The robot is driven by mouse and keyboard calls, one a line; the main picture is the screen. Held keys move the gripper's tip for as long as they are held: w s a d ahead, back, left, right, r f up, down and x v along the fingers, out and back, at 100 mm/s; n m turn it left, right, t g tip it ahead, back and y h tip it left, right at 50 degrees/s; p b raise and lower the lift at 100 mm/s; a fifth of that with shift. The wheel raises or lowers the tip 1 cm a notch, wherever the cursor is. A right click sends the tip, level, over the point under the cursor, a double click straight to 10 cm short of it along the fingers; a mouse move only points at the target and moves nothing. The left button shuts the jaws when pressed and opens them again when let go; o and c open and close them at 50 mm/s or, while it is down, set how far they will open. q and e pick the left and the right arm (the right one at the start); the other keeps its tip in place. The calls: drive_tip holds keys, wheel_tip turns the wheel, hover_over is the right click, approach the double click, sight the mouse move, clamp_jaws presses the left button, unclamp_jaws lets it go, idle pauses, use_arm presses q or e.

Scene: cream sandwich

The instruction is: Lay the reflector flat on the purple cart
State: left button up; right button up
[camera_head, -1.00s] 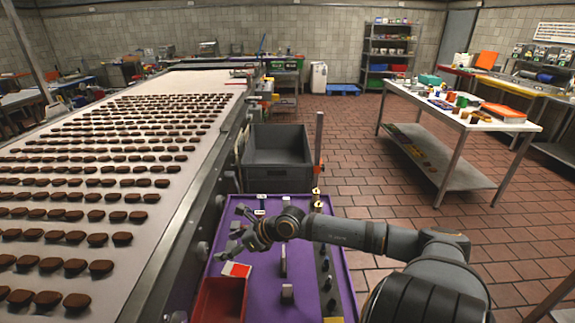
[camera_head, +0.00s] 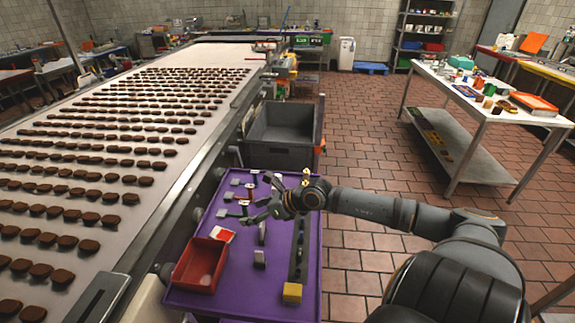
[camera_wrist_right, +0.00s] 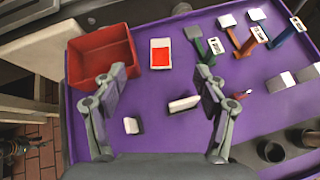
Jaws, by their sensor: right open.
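The purple cart (camera_head: 236,283) stands beside the conveyor; its top also shows in the right wrist view (camera_wrist_right: 150,97). A small red plate with a white border (camera_wrist_right: 160,54), which looks like the reflector, lies flat on the cart beside a red bin (camera_wrist_right: 105,55). In the head view this plate (camera_head: 222,234) sits just behind the bin. My right gripper (camera_head: 262,206) is above the cart, its fingers spread and empty. In the right wrist view, the red plate shows beyond and between the fingertips (camera_wrist_right: 162,76). My left gripper is not in view.
A white block (camera_wrist_right: 184,104) and a smaller one (camera_wrist_right: 132,125) stand on the cart. Several handled tools (camera_wrist_right: 243,45) lie toward its far edge. A yellow block (camera_head: 292,292) is at the front right. A grey crate (camera_head: 283,156) stands behind the cart.

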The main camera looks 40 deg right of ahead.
drive_tip(key=d+r+m+g+h+b, duration=0.1)
drive_tip(key=d+r+h+b, duration=0.1)
drive_tip(key=r, duration=0.5)
drive_tip(key=d+r+m+g+h+b, duration=0.1)
drive_tip(key=d+r+b, duration=0.3)
drive_tip(key=r, duration=0.3)
drive_tip(key=shift+h+b, duration=0.4)
drive_tip(key=shift+b, duration=0.2)
idle(0.5)
